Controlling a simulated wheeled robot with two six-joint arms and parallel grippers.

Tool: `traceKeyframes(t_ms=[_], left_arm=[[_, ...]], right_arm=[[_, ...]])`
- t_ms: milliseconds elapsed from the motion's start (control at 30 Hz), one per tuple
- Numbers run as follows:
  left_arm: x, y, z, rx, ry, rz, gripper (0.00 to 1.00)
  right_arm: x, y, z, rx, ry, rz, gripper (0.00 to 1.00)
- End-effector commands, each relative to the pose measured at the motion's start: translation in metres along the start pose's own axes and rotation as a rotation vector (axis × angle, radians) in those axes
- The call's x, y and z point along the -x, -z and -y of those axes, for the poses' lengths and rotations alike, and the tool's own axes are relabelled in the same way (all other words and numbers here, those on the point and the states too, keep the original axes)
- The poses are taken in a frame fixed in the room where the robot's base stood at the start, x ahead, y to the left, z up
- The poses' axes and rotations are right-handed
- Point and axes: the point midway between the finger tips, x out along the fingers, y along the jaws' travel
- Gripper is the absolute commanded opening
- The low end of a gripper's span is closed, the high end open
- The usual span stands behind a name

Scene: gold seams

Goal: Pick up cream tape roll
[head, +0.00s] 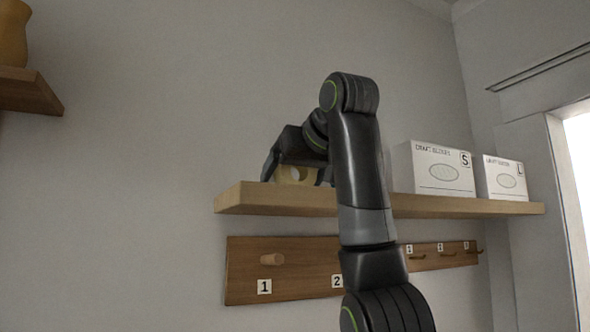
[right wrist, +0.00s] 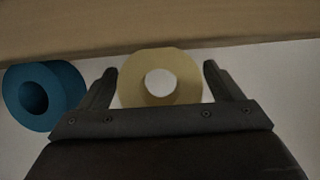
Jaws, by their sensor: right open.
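The cream tape roll (right wrist: 187,76) shows as a ring with a pale hole in the right wrist view, between the two fingers of my right gripper (right wrist: 160,76). The fingers are apart, with a small gap on each side of the roll. In the head view the roll (head: 287,174) is partly hidden behind my right gripper (head: 296,181), which is open at the left part of the wooden shelf (head: 270,201). My left gripper is not in view.
A blue roll (right wrist: 68,88) lies left of the gripper in the right wrist view. White boxes marked S (head: 437,171) and L (head: 504,180) stand on the shelf to the right. A pegboard (head: 305,284) hangs below. A higher shelf (head: 28,94) holds a yellow vessel (head: 12,38).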

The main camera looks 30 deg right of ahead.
Motion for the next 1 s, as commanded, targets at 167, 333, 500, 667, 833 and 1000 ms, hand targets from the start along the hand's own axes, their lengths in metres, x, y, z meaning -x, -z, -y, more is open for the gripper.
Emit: traceKeyframes(t_ms=[167, 333, 500, 667, 833, 1000], left_arm=[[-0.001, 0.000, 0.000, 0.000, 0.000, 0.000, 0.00], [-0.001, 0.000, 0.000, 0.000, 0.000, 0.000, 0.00], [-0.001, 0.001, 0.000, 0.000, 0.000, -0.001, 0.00], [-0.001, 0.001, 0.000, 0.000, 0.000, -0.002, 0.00], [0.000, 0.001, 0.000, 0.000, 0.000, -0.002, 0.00], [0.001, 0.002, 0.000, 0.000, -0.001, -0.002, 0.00]], right_arm=[[0.000, 0.000, 0.000, 0.000, 0.000, 0.000, 0.79], [0.000, 0.000, 0.000, 0.000, 0.000, 0.000, 0.57], [0.000, 0.000, 0.000, 0.000, 0.000, 0.000, 0.37], [0.000, 0.000, 0.000, 0.000, 0.000, 0.000, 0.37], [0.001, 0.002, 0.000, 0.000, 0.000, 0.000, 0.37], [0.006, 0.012, 0.000, -0.002, 0.001, -0.001, 0.37]])
